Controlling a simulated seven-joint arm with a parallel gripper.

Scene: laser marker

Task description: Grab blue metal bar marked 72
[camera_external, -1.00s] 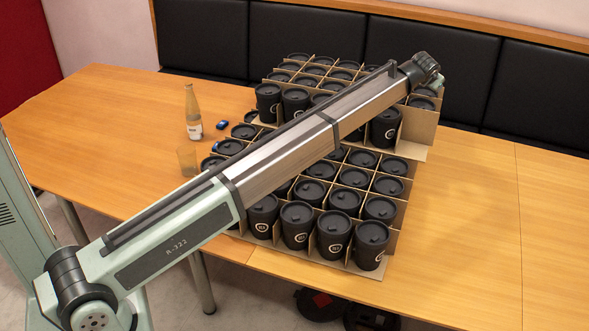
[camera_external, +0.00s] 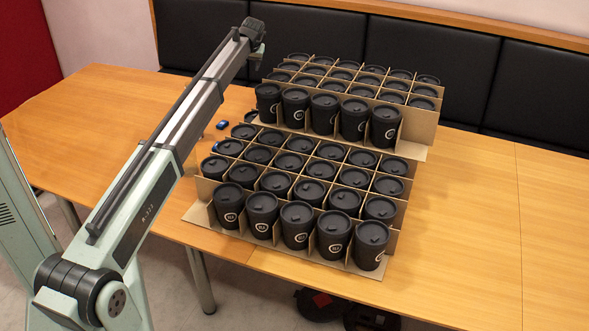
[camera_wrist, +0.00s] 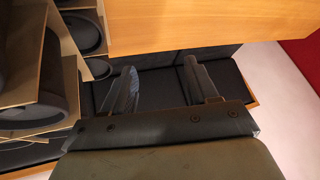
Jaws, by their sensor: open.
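I cannot read a 72 on either, and cannot tell which is the bar. My gripper (camera_wrist: 163,85) is open and empty in the wrist view, its two fingers spread apart. Neither blue object shows in the wrist view.
Black lidded cups (camera_external: 297,217) stand in cardboard dividers (camera_external: 416,130) in two stepped tiers, right of the blue objects. A black padded bench (camera_external: 455,68) runs behind the table (camera_external: 100,130). The left and right parts of the table are clear.

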